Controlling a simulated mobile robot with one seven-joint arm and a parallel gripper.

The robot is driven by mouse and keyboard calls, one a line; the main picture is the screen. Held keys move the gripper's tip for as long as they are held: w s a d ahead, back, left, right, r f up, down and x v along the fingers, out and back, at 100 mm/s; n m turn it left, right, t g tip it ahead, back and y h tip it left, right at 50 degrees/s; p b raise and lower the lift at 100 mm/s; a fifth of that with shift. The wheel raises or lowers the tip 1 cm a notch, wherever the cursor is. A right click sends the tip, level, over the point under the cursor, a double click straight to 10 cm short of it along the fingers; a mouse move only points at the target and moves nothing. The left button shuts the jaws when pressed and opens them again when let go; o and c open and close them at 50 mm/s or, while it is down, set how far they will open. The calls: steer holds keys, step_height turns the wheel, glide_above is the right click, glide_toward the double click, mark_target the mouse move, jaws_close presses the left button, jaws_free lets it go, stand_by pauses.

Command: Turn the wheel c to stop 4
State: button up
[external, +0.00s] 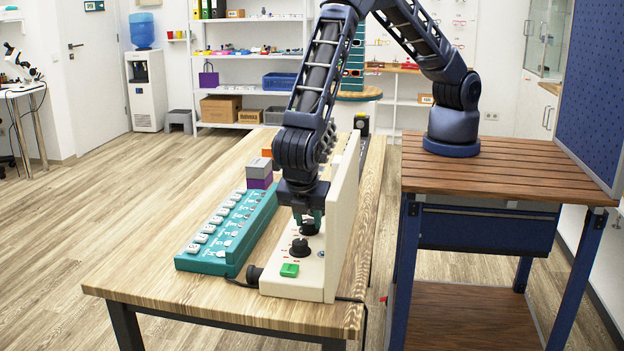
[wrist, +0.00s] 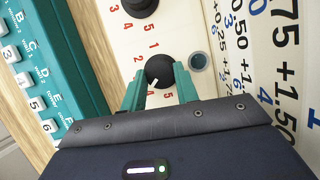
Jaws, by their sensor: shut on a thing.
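A black wheel (wrist: 160,68) with a white pointer mark sits on a cream panel (wrist: 205,20) with red stop numbers around it. The pointer faces the lower left in the wrist view, on the 4 side of the dial; the exact stop is hard to tell. My gripper (wrist: 160,84) has its teal fingers on either side of this wheel and is shut on it. In the external view my gripper (external: 308,218) reaches down onto the panel. A second black wheel (external: 299,246) stands nearer the camera, clear of the fingers. I cannot read which wheel is lettered c.
A teal block (external: 227,235) with lettered, numbered keys lies left of the panel. A green button (external: 289,270) and a black side knob (external: 254,274) are at the near end. The panel's tall upright board (external: 343,215) stands close on the right.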

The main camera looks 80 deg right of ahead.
steer(key=shift+n, duration=0.5)
steer(key=shift+t, duration=0.3)
steer(key=o, duration=1)
steer(key=shift+c, duration=0.2)
steer(key=shift+r, duration=0.1)
steer(key=v, duration=1)
steer(key=shift+r, duration=0.3)
steer(key=shift+a, duration=0.1)
